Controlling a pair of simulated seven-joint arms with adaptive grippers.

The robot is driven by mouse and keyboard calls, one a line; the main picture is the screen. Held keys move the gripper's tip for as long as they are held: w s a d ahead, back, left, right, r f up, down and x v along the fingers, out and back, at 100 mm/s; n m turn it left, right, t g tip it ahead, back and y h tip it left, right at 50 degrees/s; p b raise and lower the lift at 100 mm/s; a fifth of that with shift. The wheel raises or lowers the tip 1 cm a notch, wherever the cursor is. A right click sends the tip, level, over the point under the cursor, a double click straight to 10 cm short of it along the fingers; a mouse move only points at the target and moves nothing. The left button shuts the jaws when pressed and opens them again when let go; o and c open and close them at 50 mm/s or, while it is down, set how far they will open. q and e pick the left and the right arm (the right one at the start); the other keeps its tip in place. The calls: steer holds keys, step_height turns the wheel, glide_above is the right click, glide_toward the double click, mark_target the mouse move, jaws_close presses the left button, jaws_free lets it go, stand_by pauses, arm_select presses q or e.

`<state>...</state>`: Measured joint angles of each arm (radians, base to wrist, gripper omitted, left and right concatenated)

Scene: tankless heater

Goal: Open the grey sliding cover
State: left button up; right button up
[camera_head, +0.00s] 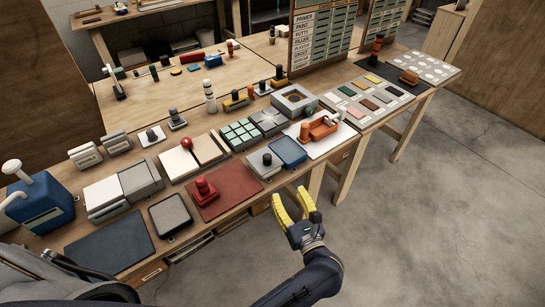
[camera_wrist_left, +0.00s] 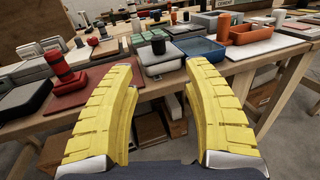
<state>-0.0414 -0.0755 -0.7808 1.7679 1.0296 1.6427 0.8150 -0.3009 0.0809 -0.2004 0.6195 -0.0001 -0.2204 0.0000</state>
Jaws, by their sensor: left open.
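A light grey flat piece with a black knob (camera_head: 262,169), which looks like the grey sliding cover, lies near the bench's front edge. It also shows in the wrist view (camera_wrist_left: 160,66), between and beyond my fingertips. A blue open tray (camera_head: 290,152) sits directly to its right; it also shows in the wrist view (camera_wrist_left: 203,49). I cannot tell whether the cover rests on a box of its own. My left gripper (camera_head: 290,197) is open and empty, its yellow fingers in front of the bench edge, apart from the cover and knob. My right gripper is not in view.
A red mat (camera_head: 232,184) with a red knobbed piece (camera_head: 205,190) lies left of the cover. An orange-red tray (camera_head: 318,130) on a white board stands to the right. Several other boxes crowd the bench behind. The floor in front of the bench (camera_head: 430,210) is clear.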

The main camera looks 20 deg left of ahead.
mark_target(269, 160)
arm_select(q)
steer(key=shift+n, duration=0.3)
steer(key=x, duration=1.7)
steer(key=shift+a+f, duration=0.2)
steer(key=shift+a, duration=0.1)
steer(key=shift+o, duration=0.2)
jaws_close()
